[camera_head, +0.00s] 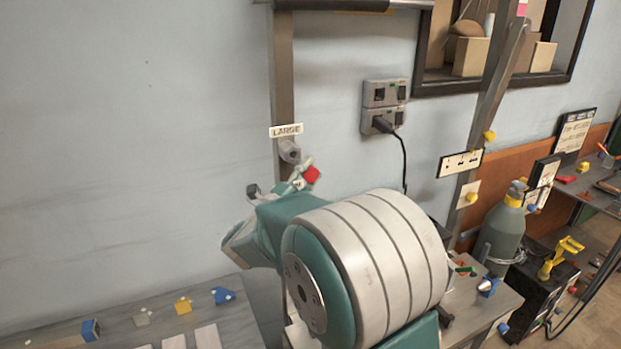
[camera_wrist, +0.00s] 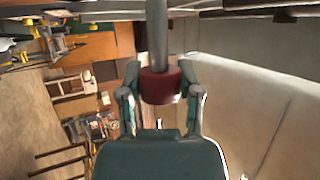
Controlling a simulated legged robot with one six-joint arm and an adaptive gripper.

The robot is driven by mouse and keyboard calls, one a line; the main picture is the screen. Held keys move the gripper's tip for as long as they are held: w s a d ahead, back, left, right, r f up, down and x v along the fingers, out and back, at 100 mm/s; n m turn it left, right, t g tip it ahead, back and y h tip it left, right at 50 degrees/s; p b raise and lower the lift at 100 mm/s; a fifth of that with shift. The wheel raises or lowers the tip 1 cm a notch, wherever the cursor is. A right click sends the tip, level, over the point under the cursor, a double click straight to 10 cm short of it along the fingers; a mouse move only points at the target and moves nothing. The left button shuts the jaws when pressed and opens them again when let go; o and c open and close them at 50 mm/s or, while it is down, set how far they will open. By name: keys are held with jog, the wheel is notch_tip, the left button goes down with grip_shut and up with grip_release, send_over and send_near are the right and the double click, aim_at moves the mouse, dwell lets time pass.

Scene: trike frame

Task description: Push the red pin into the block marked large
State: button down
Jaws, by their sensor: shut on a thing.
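The LARGE label (camera_head: 286,130) is on a grey upright post. A round grey block (camera_head: 289,151) sits just below it. The red pin (camera_head: 311,174) shows just below and right of that block. My gripper (camera_head: 303,176) is shut on the pin, and my arm hides part of the post. In the wrist view the pin's red part (camera_wrist: 160,87) sits between the fingers of my gripper (camera_wrist: 160,80). A grey rod (camera_wrist: 157,35) runs from the red part to the top edge. I cannot tell how far the pin is in the block.
A wall socket (camera_head: 385,92) with a plugged cable is right of the post. A slanted grey frame bar (camera_head: 492,95) and a gas bottle (camera_head: 503,232) stand farther right. A bench with small coloured pieces, such as a blue one (camera_head: 222,296), is lower left.

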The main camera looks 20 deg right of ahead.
aim_at(299, 160)
jog(key=shift+w+d, duration=0.4)
jog(key=shift+w, duration=0.2)
jog(key=shift+w+a, duration=0.2)
jog(key=shift+w, duration=0.05)
jog(key=shift+a, duration=0.45)
jog(key=shift+d, duration=0.45)
jog(key=shift+r, duration=0.1)
jog(key=shift+a, duration=0.15)
jog(key=shift+w, duration=2.2)
jog(key=shift+c, duration=1)
grip_release()
